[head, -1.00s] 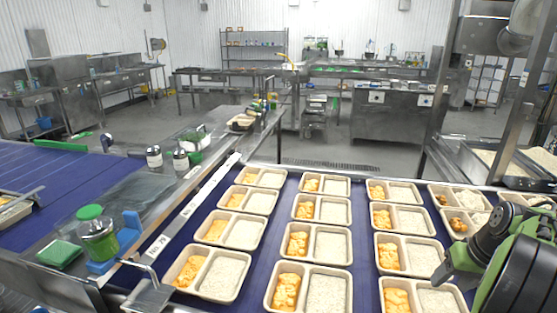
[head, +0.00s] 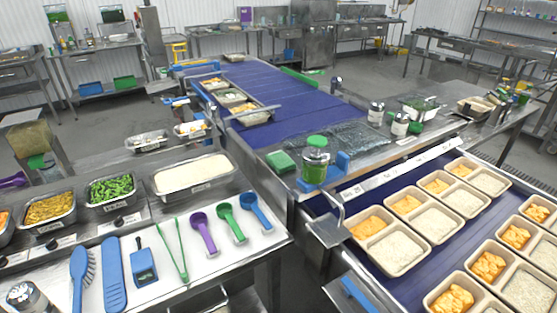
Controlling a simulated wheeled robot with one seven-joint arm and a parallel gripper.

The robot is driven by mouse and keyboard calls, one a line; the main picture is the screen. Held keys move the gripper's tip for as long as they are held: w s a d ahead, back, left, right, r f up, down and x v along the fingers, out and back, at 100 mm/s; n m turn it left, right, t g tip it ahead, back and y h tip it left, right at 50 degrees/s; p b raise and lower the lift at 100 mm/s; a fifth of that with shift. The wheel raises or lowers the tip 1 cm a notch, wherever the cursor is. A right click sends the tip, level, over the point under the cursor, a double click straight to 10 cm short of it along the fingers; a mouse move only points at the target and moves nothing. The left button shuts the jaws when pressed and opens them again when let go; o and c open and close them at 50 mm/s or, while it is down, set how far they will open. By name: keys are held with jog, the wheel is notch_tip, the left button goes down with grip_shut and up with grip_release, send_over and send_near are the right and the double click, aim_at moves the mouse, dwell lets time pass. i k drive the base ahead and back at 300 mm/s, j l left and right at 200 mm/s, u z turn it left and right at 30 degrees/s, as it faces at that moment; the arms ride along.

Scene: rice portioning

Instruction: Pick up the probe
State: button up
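A small blue boxy tool (head: 144,266) with a thin dark stem at its upper end lies on the white mat of the left table; it may be the probe, but it is too small to tell for sure. It lies between a long flat blue tool (head: 114,277) and green tongs (head: 176,252). It looks apart from both. My gripper is not in view.
A blue brush (head: 82,275) and purple (head: 204,231), green (head: 231,221) and blue (head: 256,211) scoops lie on the same table. Food pans, including a rice pan (head: 193,188), stand behind them. A green-lidded jar (head: 316,160) stands by the conveyor, with filled trays (head: 393,242) at right.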

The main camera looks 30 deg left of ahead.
aim_at(144, 269)
jog(key=l+u, duration=0.2)
jog(key=u, duration=2.2)
jog(key=j+z, duration=0.1)
jog(key=z, duration=3.6)
jog(key=k+j+u, duration=0.15)
jog(key=u, duration=0.35)
jog(key=k+j+u, duration=0.1)
jog(key=j+u, duration=0.15)
jog(key=u, duration=0.25)
jog(key=j+u, duration=0.2)
jog(key=u, duration=0.3)
jog(key=j+u, duration=0.3)
jog(key=u, duration=0.2)
jog(key=j+u, duration=0.3)
jog(key=u, duration=0.2)
jog(key=j+u, duration=0.25)
jog(key=u, duration=0.25)
jog(key=i+j+u, duration=0.15)
jog(key=u, duration=0.35)
jog(key=i+j+u, duration=0.15)
jog(key=u, duration=0.35)
